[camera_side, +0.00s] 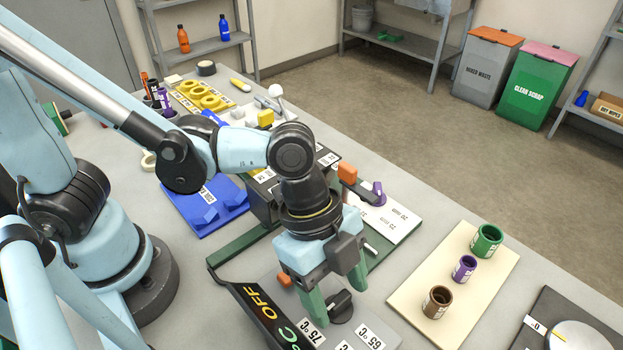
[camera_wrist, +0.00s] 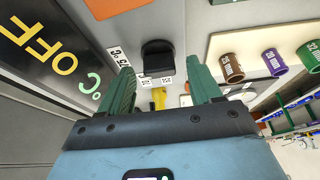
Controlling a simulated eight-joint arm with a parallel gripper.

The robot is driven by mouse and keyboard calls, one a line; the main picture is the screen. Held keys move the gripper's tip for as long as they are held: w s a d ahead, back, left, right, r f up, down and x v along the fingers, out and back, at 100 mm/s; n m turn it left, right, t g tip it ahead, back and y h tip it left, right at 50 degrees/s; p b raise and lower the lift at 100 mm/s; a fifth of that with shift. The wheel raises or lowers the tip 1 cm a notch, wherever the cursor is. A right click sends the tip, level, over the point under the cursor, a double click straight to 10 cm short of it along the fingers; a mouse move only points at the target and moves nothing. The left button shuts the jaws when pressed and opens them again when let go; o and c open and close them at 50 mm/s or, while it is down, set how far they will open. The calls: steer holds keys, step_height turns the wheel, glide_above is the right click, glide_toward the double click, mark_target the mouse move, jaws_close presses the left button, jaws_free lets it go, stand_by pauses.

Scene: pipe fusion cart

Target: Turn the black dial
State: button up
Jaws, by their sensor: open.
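The black dial (camera_side: 341,306) sits on a grey panel (camera_side: 375,325) with white temperature labels, among them 75°C and 65°C. In the wrist view the dial (camera_wrist: 157,56) shows just beyond the fingertips, near the middle between them. My gripper (camera_side: 338,299) points down over the panel, its two green fingers open with the dial between and below them. In the wrist view the gripper (camera_wrist: 161,65) is empty. I cannot tell whether a finger touches the dial. The near finger partly hides the panel in the side view.
A black sign reading OFF (camera_side: 262,310) stands close to the left of my gripper. An orange block (camera_side: 284,280) is beside the fingers. A cream board (camera_side: 455,275) with green, purple and brown sockets lies to the right. A blue tray (camera_side: 205,205) lies behind left.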

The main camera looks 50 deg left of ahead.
steer(key=shift+c, duration=0.5)
steer(key=c, duration=0.9)
steer(key=shift+c, duration=0.2)
steer(key=shift+n, duration=0.3)
steer(key=n, duration=0.1)
steer(key=n+t, duration=0.1)
steer(key=n, duration=0.1)
steer(key=shift+s+d+t, duration=0.1)
steer(key=shift+s+t, duration=0.05)
steer(key=shift+t, duration=0.15)
steer(key=n, duration=0.2)
steer(key=n+t+y, duration=0.1)
steer(key=n, duration=0.2)
steer(key=shift+s+d+t, duration=0.1)
steer(key=shift+t, duration=0.2)
steer(key=n+y, duration=0.1)
steer(key=n, duration=0.1)
steer(key=n+t, duration=0.1)
steer(key=n, duration=0.2)
steer(key=shift+d+y, duration=0.1)
steer(key=shift+y, duration=0.3)
steer(key=shift+n+y, duration=0.8)
steer(key=shift+n, duration=1.3)
